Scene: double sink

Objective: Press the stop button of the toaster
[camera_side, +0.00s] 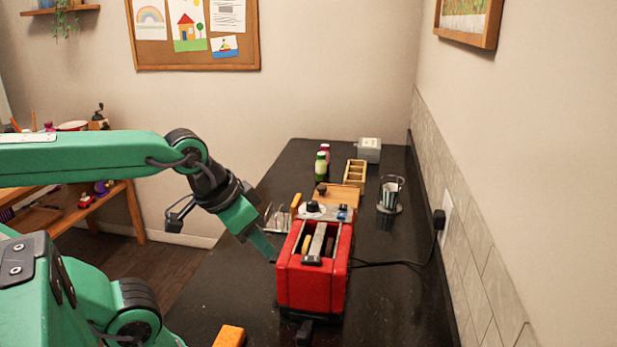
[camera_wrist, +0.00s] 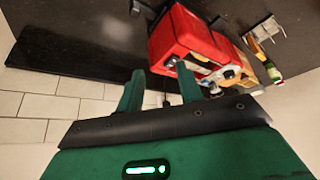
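The red toaster (camera_side: 312,290) stands on the dark counter, with two slots on top and brownish shapes in them. It also shows in the wrist view (camera_wrist: 183,38), tilted by the camera angle. A white round piece with a dark knob (camera_side: 313,207) and a small blue piece (camera_side: 342,214) show at its far end. I cannot tell which part is the stop button. My gripper (camera_side: 270,252) is just left of the toaster at about the height of its top. In the wrist view its two green fingers (camera_wrist: 160,72) are apart, with nothing between them.
A glass (camera_side: 390,193) stands right of the toaster, and a black cord (camera_side: 390,264) runs to the wall outlet. Bottles (camera_side: 321,165), a wooden box (camera_side: 355,172) and a grey box (camera_side: 369,150) stand behind. The counter right of the toaster is mostly free.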

